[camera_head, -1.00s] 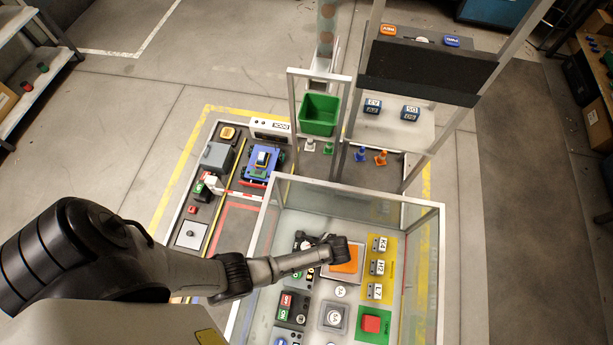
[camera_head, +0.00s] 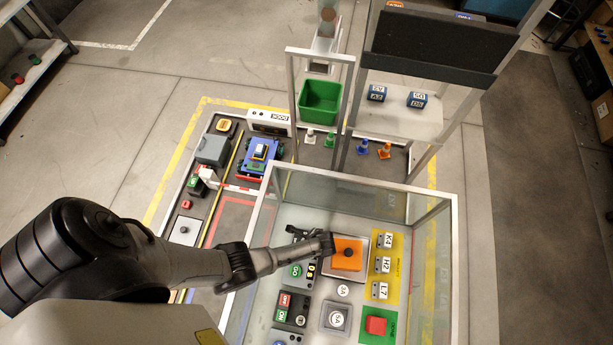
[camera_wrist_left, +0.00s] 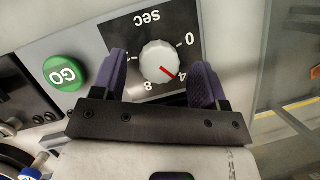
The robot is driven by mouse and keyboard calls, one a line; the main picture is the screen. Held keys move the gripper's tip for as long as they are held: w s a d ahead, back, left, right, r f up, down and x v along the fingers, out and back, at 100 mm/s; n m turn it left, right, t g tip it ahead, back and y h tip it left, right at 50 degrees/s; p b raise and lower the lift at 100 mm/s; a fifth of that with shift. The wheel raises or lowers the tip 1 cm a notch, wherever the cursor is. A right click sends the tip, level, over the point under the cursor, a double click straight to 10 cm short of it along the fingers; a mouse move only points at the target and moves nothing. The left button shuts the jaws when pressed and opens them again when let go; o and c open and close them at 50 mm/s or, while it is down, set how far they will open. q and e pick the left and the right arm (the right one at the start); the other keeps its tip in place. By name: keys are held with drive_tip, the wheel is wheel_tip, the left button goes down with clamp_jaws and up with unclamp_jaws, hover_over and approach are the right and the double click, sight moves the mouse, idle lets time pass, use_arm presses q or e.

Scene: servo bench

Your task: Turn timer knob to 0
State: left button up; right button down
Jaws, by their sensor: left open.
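The timer knob (camera_wrist_left: 159,62) is a round white dial with a red pointer line, on a black face marked "sec". Its pointer is directed to the lower right in the left wrist view, close to the 4 mark and away from the 0 mark. My left gripper (camera_wrist_left: 160,80) is open, with one purple finger on each side of the knob; I cannot tell whether they touch it. In the head view my left gripper (camera_head: 326,243) is over the timer panel, and the knob is hidden beneath it. My right gripper is not in view.
A green GO button (camera_wrist_left: 66,72) is beside the dial. An orange square block (camera_head: 347,254) with a black knob stands right of the gripper. Glass walls (camera_head: 268,225) enclose the bench panels. A red button (camera_head: 376,325) is at the lower right.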

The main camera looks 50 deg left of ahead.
use_arm(q)
drive_tip(key=shift+a+f, duration=0.15)
drive_tip(key=shift+f, duration=0.35)
drive_tip(key=c, duration=0.9)
drive_tip(key=shift+n, duration=0.3)
